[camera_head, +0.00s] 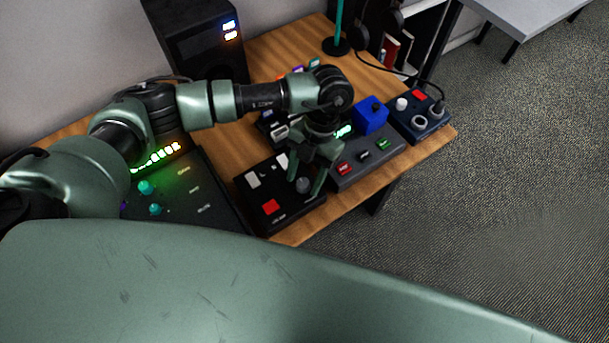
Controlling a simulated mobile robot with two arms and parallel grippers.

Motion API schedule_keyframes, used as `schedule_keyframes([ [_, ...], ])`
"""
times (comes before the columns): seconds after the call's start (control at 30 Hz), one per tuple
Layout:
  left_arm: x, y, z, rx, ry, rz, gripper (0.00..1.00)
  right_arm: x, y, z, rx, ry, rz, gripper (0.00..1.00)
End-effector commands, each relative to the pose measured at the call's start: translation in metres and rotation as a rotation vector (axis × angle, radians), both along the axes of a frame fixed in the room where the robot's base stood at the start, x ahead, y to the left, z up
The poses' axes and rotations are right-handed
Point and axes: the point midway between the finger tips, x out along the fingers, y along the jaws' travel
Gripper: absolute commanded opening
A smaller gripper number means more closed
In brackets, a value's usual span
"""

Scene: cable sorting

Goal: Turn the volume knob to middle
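A grey round knob (303,185) sits at the right side of a black control box (247,203) near the table's front edge. The labels are too small to read, so I cannot tell if it is the volume knob. My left gripper (305,182) points down over this box. Its green fingers are apart, with the knob showing between them; I cannot tell whether they touch it. Two teal knobs, one upper (146,187) and one lower (155,210), are on a dark panel (215,217) with a lit bar at left. My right gripper is out of view.
A grey box (349,181) with red and green buttons stands right of the black box. Beyond are a blue block (371,115) and a dark blue box (431,128) with round knobs. A black computer tower (190,45) stands at the back. Some bare wood (340,206) shows in front.

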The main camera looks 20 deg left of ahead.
Motion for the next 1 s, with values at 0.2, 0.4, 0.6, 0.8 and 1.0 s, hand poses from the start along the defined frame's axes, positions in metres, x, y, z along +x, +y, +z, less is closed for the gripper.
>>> schedule_keyframes([
  [0.2,0.004,-0.001,0.008,-0.001,-0.001,0.000,0.51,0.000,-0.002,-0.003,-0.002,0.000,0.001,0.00],
  [0.4,0.017,-0.005,0.039,-0.001,-0.004,-0.001,0.51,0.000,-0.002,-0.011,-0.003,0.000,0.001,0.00],
  [0.6,0.027,-0.008,0.065,-0.001,-0.002,0.000,0.51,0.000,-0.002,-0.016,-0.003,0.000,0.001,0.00],
  [0.8,0.029,-0.008,0.072,0.000,0.000,0.000,0.51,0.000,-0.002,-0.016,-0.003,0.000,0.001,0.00],
  [1.0,0.029,-0.008,0.072,0.000,0.000,0.000,0.51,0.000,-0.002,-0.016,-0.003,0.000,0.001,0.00],
])
